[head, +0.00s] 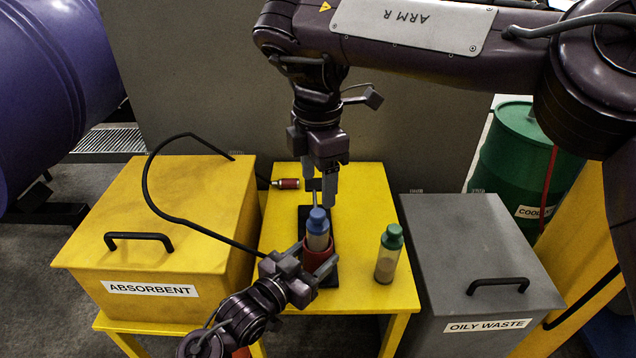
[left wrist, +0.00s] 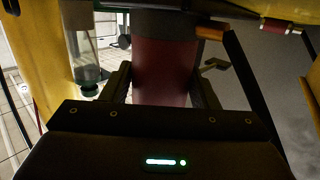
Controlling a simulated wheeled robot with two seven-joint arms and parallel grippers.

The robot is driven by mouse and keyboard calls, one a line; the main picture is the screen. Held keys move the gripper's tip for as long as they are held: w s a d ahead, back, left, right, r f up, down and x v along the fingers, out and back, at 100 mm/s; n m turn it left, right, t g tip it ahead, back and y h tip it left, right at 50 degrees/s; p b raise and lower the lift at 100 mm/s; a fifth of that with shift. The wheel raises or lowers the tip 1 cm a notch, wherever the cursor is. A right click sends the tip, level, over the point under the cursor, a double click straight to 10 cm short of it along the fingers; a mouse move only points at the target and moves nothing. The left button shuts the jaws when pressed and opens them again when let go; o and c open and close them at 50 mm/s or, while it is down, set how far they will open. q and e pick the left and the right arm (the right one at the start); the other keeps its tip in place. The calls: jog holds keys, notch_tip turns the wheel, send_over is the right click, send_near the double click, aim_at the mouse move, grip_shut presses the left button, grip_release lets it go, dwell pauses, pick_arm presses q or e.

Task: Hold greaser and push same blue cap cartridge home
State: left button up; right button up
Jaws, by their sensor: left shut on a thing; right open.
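My right gripper (head: 318,190) is open, pointing down just above and behind the blue cap. I cannot tell whether its fingers touch the cap.
A green cap cartridge (head: 387,260) stands on the yellow table (head: 360,185) to the right. A black hose with a red fitting (head: 289,184) arches over the left side. The absorbent bin (head: 165,235) is at left, the oily waste bin (head: 470,245) at right.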

dwell(0.4)
pick_arm(q)
jog(key=o, duration=0.9)
jog(key=shift+s+a, duration=0.1)
jog(key=v, duration=1.1)
jog(key=shift+s+a, duration=0.25)
jog(key=shift+s, duration=0.05)
